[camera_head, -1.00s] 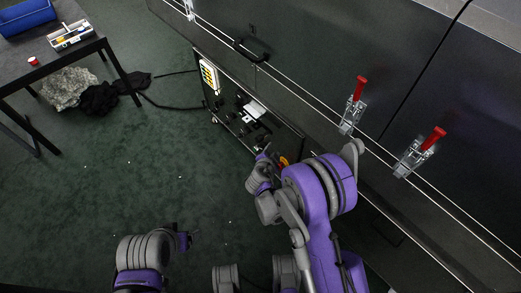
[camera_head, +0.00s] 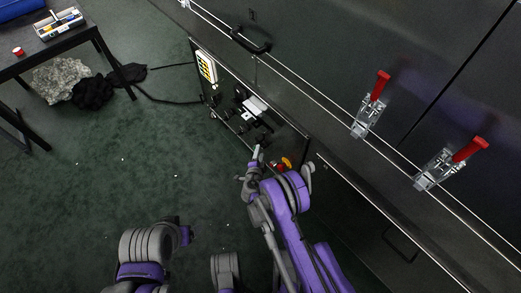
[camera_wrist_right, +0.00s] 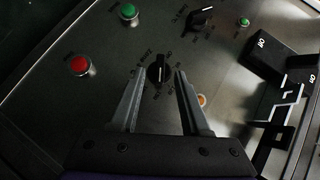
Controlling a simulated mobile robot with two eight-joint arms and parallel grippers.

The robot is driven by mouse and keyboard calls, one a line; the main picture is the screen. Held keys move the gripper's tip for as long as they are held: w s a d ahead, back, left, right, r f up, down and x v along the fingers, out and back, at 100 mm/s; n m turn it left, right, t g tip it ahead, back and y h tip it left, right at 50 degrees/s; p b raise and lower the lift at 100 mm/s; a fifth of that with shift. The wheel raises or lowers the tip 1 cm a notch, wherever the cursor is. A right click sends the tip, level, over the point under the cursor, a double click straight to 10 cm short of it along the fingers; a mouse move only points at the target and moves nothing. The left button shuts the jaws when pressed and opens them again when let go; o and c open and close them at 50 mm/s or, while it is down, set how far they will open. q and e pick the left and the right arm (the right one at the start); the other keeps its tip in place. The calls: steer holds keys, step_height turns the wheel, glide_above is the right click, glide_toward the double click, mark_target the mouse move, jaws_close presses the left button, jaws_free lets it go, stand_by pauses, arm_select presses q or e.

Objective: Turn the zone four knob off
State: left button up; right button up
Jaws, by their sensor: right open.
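A dark control panel (camera_head: 228,108) with knobs and switches shows in the head view. In the right wrist view a black knob (camera_wrist_right: 158,68) with small printing around it lies in line with the gap between my right gripper's fingertips (camera_wrist_right: 160,76). The fingers are apart, one on each side of the knob in the picture; contact is not visible. The printing is too small to tell the zone. A second black knob (camera_wrist_right: 201,18) is above and to the right. In the head view my right gripper (camera_head: 257,154) is at the panel's lower end.
A red button (camera_wrist_right: 79,65) and a green button (camera_wrist_right: 129,12) are left of the knob. Black rocker switches (camera_wrist_right: 275,55) stand up at the right. Red-handled clamps (camera_head: 368,105) line the dryer. Open green floor lies left; a table (camera_head: 70,45) is at the upper left.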

mark_target(263, 146)
steer(key=shift+x, duration=1.65)
steer(key=shift+r, duration=0.1)
steer(key=shift+c, duration=0.2)
jaws_close()
